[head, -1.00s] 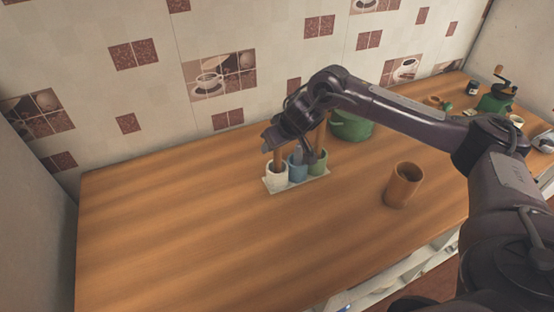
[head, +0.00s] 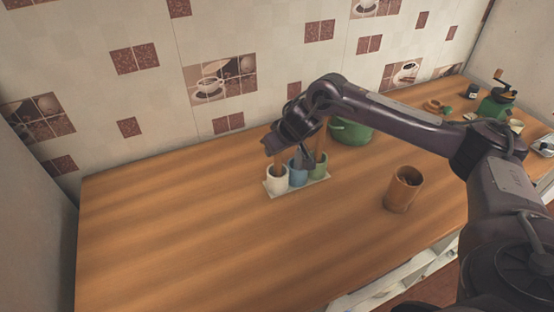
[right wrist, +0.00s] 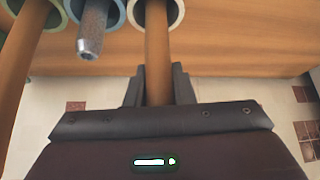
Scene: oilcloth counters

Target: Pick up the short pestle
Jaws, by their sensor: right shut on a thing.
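A white cup (head: 277,184), a blue cup (head: 298,176) and a green cup (head: 319,170) stand in a row on a pale tray (head: 291,192). A wooden pestle (right wrist: 158,45) stands in the white cup, and my right gripper (right wrist: 157,88) is shut on its upper part. A grey pestle (right wrist: 91,30) stands in the blue cup, with its free end showing beside my gripper. Another wooden pestle (right wrist: 22,55) rises from the green cup and looks longer than the grey one. The held pestle's top is hidden by my gripper. My left gripper is not in view.
A brown wooden cup (head: 403,188) stands to the right of the tray. A green pot (head: 351,130) is behind my right arm. A green grinder (head: 497,101) and small items stand at the far right. The counter's left part (head: 160,220) is clear.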

